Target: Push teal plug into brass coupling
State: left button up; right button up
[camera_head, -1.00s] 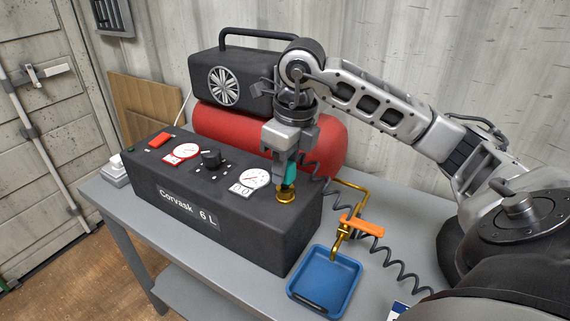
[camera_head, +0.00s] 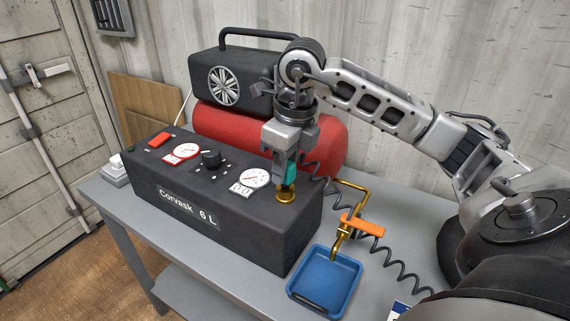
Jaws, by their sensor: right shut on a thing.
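The brass coupling (camera_head: 286,197) stands on top of the black Corvask 6 L box (camera_head: 240,225), near its right end. My right gripper (camera_head: 289,177) points down right above the coupling. It is shut on the teal plug (camera_head: 291,173), whose teal side shows beside the finger. The plug's lower end is at the coupling; how deep it sits is hidden by the finger and too small to tell. My left gripper is not in view.
A red tank (camera_head: 325,145) with a black motor housing (camera_head: 226,82) stands behind the box. A dark coiled hose (camera_head: 395,265) runs past a brass pipe with an orange handle (camera_head: 363,225). A blue tray (camera_head: 325,275) lies at the front right of the grey table (camera_head: 240,284).

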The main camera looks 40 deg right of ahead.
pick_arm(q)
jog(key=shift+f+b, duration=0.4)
pick_arm(e)
jog(key=shift+f, duration=0.55)
jog(key=o, duration=1)
pick_arm(q)
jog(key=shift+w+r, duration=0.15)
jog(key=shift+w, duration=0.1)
jog(key=p, duration=0.1)
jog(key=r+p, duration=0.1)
jog(key=p, duration=0.1)
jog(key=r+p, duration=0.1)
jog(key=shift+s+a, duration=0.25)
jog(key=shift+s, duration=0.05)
pick_arm(e)
jog(key=r, duration=0.5)
jog(key=s+r, duration=0.1)
jog(key=r, duration=0.4)
jog(key=s+r, duration=0.1)
jog(key=r, duration=0.4)
jog(key=shift+s+d+r, duration=0.15)
jog(key=shift+d+r, duration=0.2)
jog(key=shift+r, duration=0.05)
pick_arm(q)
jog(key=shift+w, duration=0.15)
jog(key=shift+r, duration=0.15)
pick_arm(e)
jog(key=shift+s, duration=0.1)
